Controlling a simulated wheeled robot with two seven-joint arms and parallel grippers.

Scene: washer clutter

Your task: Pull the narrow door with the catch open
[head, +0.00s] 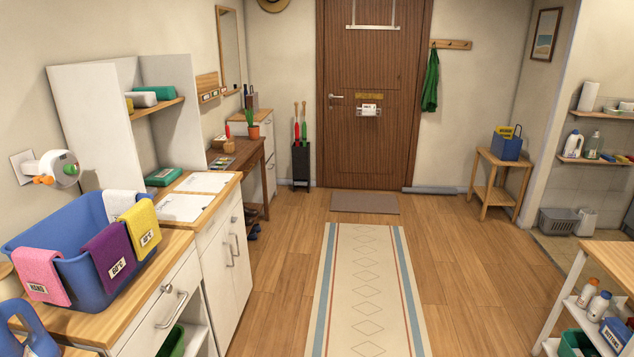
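Neither of my grippers is in view. On the left, a white base cabinet (217,275) has narrow upright doors with vertical bar handles (231,252); they look shut. I cannot make out a catch on them, so I cannot tell which door is the one with the catch. Closer to me, a white drawer front (160,308) with a bar handle (171,308) sits under the wooden counter. At the far end, a tall brown door (368,150) with a lever handle (336,97) is shut.
A blue basket (105,290) with labelled cloths stands on the left counter (165,255). A long runner (365,290) lies on the clear wooden floor. A shelf cart (607,262) with bottles stands at right. A small side table (500,165) stands at the back right.

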